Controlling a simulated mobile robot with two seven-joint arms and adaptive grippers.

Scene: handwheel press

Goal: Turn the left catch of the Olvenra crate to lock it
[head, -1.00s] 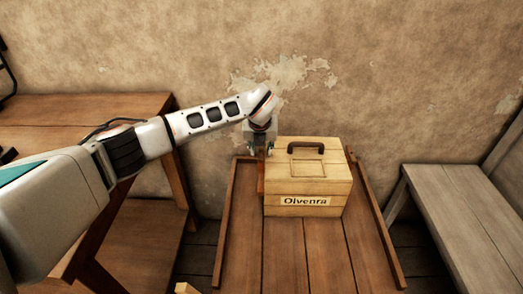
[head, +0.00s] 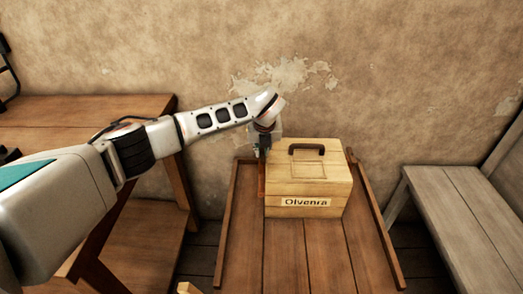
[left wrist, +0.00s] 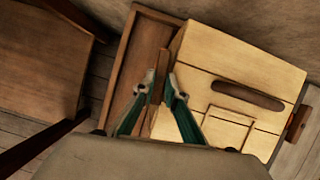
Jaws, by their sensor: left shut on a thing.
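The Olvenra crate (head: 308,188), a pale wooden box with a dark handle and a name label, stands upright on a brown tray-like table. Its left catch (left wrist: 163,62) is a brown wooden bar at the crate's left side; it also shows, small, in the head view (head: 261,180). My left gripper (head: 263,152) points down beside the crate's left side. In the left wrist view its green-backed fingers (left wrist: 161,82) are shut on the left catch, one on each side. The catch's pivot is hidden. My right gripper is in neither view.
The table has raised side rims (head: 225,225) and bare planks in front of the crate. A brown bench (head: 90,108) stands at left and a grey bench (head: 460,200) at right. The right catch (left wrist: 298,122) shows on the crate's far side.

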